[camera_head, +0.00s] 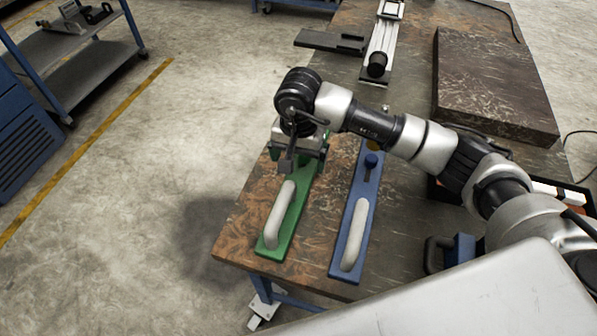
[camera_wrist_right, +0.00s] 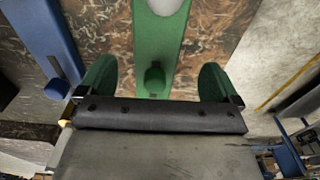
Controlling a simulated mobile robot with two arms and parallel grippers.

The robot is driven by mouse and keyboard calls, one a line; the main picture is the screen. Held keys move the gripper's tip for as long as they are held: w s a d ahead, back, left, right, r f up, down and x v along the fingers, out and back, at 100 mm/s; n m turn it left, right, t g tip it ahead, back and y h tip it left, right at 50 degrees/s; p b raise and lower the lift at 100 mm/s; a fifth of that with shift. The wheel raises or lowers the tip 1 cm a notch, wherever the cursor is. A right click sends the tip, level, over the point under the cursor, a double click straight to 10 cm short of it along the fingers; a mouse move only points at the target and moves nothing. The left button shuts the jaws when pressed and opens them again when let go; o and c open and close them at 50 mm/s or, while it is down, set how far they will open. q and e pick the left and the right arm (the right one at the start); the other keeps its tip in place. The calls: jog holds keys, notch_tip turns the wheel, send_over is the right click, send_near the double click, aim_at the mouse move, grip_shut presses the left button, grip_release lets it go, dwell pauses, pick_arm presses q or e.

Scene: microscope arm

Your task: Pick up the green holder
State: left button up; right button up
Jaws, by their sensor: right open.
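The green holder (camera_head: 296,205) is a long flat green plate with a pale rounded handle (camera_head: 279,215). It lies at the table's left front edge. My right gripper (camera_head: 299,150) is over its far end and hides that part in the head view. In the right wrist view, the green holder (camera_wrist_right: 158,35) runs between the two spread green fingers of the gripper (camera_wrist_right: 155,80). A small green knob (camera_wrist_right: 154,76) on the plate sits between the fingers, with a gap on each side. The right gripper is open and empty. My left gripper is not in view.
A blue holder (camera_head: 368,205) with a similar pale handle lies to the right of the green one. A dark slab (camera_head: 490,85) and a rail-like device (camera_head: 384,40) are farther back on the table (camera_head: 240,235). Open floor lies to the left.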

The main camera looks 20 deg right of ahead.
aim_at(299, 173)
jog(key=f+p, duration=0.1)
jog(key=f, duration=0.4)
jog(key=shift+s+f, duration=0.1)
jog(key=shift+s, duration=0.1)
jog(key=shift+c, duration=0.2)
jog(key=c, duration=1.4)
jog(key=shift+w, duration=0.1)
jog(key=shift+c, duration=0.5)
